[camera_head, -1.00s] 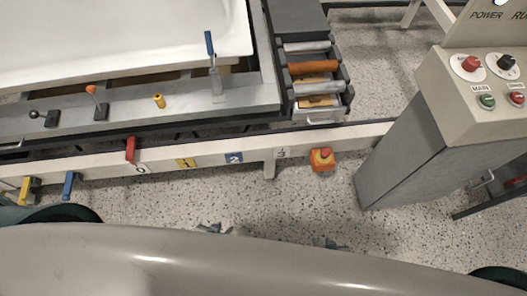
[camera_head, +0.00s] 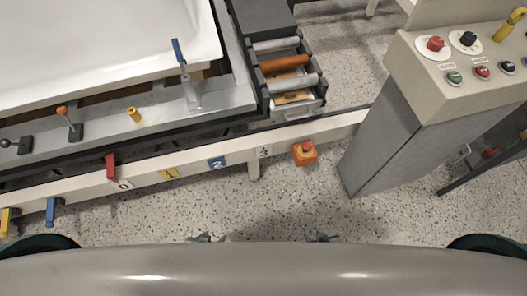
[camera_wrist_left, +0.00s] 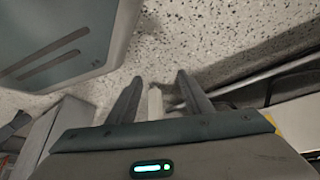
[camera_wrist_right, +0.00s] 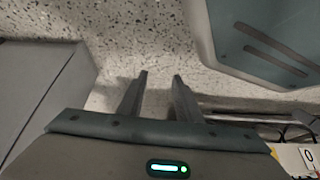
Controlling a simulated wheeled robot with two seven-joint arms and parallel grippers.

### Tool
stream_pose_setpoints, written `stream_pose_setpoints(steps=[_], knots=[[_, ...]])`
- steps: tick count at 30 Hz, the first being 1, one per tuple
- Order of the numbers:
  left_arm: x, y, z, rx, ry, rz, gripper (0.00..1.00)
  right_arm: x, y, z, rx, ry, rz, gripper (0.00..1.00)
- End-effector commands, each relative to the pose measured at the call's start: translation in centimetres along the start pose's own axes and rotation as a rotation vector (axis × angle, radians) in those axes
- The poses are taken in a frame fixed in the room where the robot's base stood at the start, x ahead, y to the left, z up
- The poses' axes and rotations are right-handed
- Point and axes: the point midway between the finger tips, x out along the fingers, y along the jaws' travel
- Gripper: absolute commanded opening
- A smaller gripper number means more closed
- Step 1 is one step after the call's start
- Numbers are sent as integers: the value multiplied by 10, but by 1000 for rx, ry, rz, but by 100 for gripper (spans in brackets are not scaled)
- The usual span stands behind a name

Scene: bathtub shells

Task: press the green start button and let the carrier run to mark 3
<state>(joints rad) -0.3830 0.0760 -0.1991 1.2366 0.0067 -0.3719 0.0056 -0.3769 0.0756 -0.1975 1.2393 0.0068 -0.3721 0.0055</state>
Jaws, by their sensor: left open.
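The green start button (camera_head: 454,78) is at the left of the lower row on the grey control panel (camera_head: 405,70). The carrier (camera_head: 235,95) bears a white tub shell (camera_head: 120,40); its red pointer (camera_head: 111,166) is beside mark 0 (camera_head: 124,184) on the rail. Mark 3 (camera_head: 264,151) is at the rail's right part. My left gripper (camera_head: 205,238) and right gripper (camera_head: 322,238) barely show past my body's front edge, low and far from the panel. In the left wrist view (camera_wrist_left: 159,77) and right wrist view (camera_wrist_right: 160,77) both are open and empty.
A red button (camera_head: 482,72), a dark button (camera_head: 507,67), a red knob (camera_head: 435,44) and a black knob (camera_head: 468,39) are close to the green one. An orange-red stop button box (camera_head: 305,152) hangs at the rail. Speckled floor (camera_head: 300,200) lies clear before the panel.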

Motion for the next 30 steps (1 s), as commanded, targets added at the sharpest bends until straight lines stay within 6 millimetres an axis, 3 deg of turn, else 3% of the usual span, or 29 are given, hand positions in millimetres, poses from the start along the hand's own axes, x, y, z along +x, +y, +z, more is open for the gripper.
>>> stream_pose_setpoints(steps=[2, 6, 20, 30], knots=[[0, 0, 2, 0, -3, 0, 46, 0, 0, -2, 0, 2, 0, 29], [0, 0, 2, 0, -2, 0, 46, 1, 1, -4, -1, 5, 1, 0], [3, -4, -20, 1, 26, -4, 46, 1, 0, -4, -1, 5, 0, 0], [2, -2, -12, 0, 16, -3, 46, 0, 0, 0, -1, 0, -1, 0]])
